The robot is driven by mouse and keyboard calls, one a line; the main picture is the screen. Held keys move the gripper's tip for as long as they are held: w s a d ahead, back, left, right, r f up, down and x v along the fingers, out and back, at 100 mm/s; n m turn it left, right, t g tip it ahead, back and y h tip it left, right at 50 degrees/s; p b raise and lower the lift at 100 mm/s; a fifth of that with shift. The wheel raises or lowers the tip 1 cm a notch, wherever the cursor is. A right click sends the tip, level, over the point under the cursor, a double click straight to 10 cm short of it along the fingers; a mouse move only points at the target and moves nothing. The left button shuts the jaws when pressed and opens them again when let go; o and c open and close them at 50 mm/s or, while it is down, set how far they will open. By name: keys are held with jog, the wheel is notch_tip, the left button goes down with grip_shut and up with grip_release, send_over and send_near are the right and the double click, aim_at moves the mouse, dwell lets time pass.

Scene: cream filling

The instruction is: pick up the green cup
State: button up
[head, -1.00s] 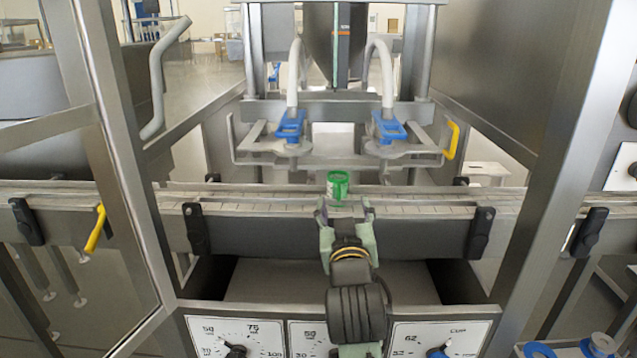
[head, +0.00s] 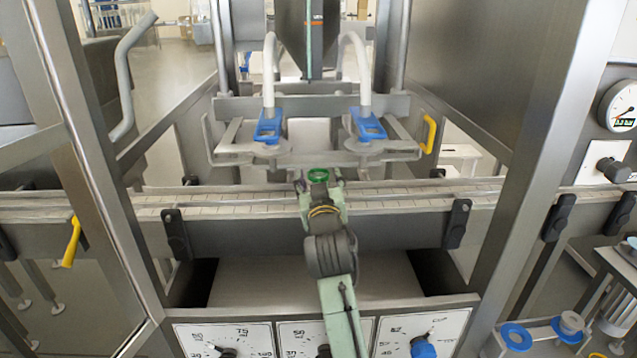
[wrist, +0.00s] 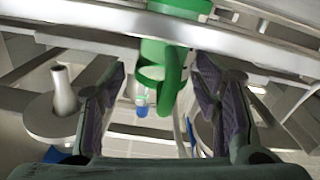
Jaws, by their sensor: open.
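The green cup (head: 318,175) stands on the conveyor, straight beyond my gripper in the head view. Its rim shows there, and its lower part is hidden by my gripper. My gripper (head: 319,185) is open, with one finger on each side of the cup. In the wrist view, the green cup (wrist: 153,52) and its green handle show between the two spread fingers of my gripper (wrist: 163,68). The fingers look apart from the cup; whether either touches it cannot be told.
The conveyor (head: 240,205) runs left to right with metal rails. Two filling nozzles with blue clamps (head: 269,127) (head: 367,124) hang behind the cup. Steel posts (head: 90,170) (head: 530,170) stand on both sides. A dial panel (head: 225,340) is below.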

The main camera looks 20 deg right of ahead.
jog(key=shift+w+d, duration=0.1)
jog(key=shift+w, duration=0.4)
jog(key=c, duration=1.2)
